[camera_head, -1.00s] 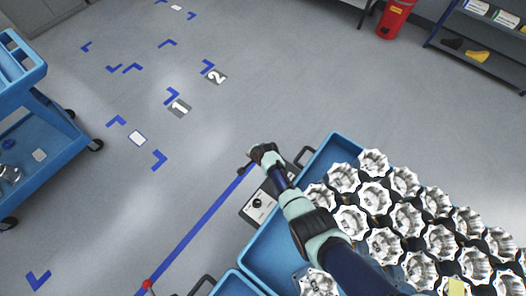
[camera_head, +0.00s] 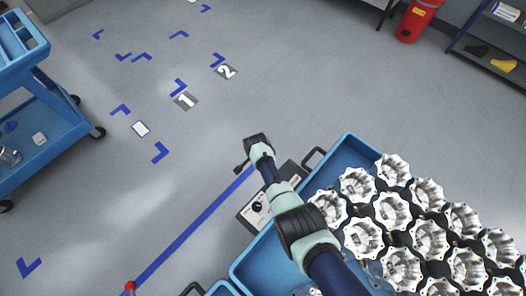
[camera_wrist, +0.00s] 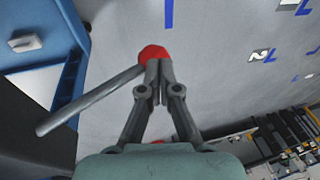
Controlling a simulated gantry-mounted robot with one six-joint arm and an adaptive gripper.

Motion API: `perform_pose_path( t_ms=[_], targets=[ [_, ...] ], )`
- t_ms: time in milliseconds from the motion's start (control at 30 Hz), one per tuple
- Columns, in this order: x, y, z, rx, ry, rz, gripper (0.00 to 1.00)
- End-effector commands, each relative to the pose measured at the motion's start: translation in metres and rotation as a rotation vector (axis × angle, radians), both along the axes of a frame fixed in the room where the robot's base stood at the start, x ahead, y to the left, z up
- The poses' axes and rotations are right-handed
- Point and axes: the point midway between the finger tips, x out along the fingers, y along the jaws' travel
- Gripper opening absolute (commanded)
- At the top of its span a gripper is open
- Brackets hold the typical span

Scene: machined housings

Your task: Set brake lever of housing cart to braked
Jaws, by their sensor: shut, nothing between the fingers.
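The housing cart (camera_head: 238,268) is blue and carries rows of shiny machined housings (camera_head: 392,210) at the lower right of the head view. My gripper (camera_head: 240,169) reaches past the cart's far left edge, over the floor. In the wrist view my gripper (camera_wrist: 156,68) is shut and empty. Its fingertips overlap the red knob (camera_wrist: 152,52) of a grey lever (camera_wrist: 90,101), whose rod slants down to the left. I cannot tell whether they touch. The lever is not discernible beside my gripper in the head view.
A small panel with a black dial (camera_head: 257,207) is at the cart's edge. Another red knob (camera_head: 130,286) shows at the bottom left. A blue trolley (camera_head: 62,118) stands left. Open grey floor with blue markings lies beyond my gripper.

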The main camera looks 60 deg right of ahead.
Motion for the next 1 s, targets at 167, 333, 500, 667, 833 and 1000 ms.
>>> perform_pose_path(
  t_ms=[167, 333, 500, 667, 833, 1000],
  targets=[
    [-0.003, 0.003, -0.006, 0.005, 0.003, 0.0, 0.0],
    [-0.004, 0.003, -0.008, 0.006, 0.004, 0.0, 0.0],
    [-0.004, 0.004, 0.001, 0.006, 0.004, 0.001, 0.0],
    [-0.001, 0.007, 0.036, 0.004, 0.003, 0.004, 0.0],
    [0.001, 0.013, 0.076, 0.0, -0.001, 0.005, 0.0],
    [0.002, 0.019, 0.111, 0.0, 0.0, 0.004, 0.0]
  ],
)
